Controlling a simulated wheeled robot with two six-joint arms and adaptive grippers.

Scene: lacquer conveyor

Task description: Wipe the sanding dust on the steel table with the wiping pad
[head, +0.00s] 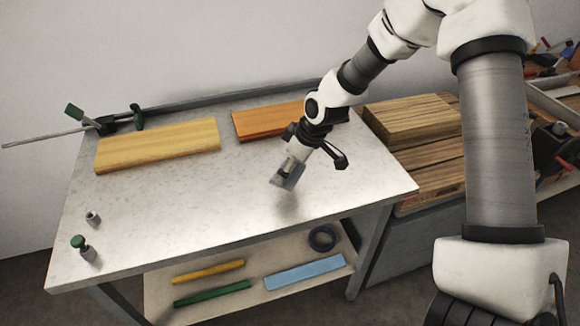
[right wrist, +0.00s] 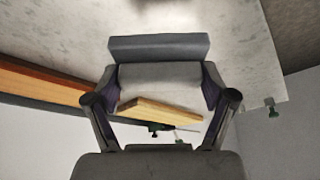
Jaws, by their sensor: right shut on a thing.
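The grey wiping pad (head: 286,180) is held in my right gripper (head: 292,166) over the right half of the steel table (head: 190,205). In the right wrist view, the pad (right wrist: 158,47) lies across the fingertips of the right gripper (right wrist: 160,75). The pad appears tilted and a little above the tabletop, with a dark blurred patch (head: 288,207) below it. I cannot tell whether this patch is dust or shadow. The tabletop is pale and speckled, and no other clear dust patch stands out. My left gripper is not in view.
A yellow board (head: 158,147) and an orange board (head: 268,121) lie along the table's back. A clamp (head: 105,124) is at the back left; small green-topped (head: 84,247) and grey (head: 93,218) pieces stand front left. Stacked timber (head: 415,120) is at right. The front middle is clear.

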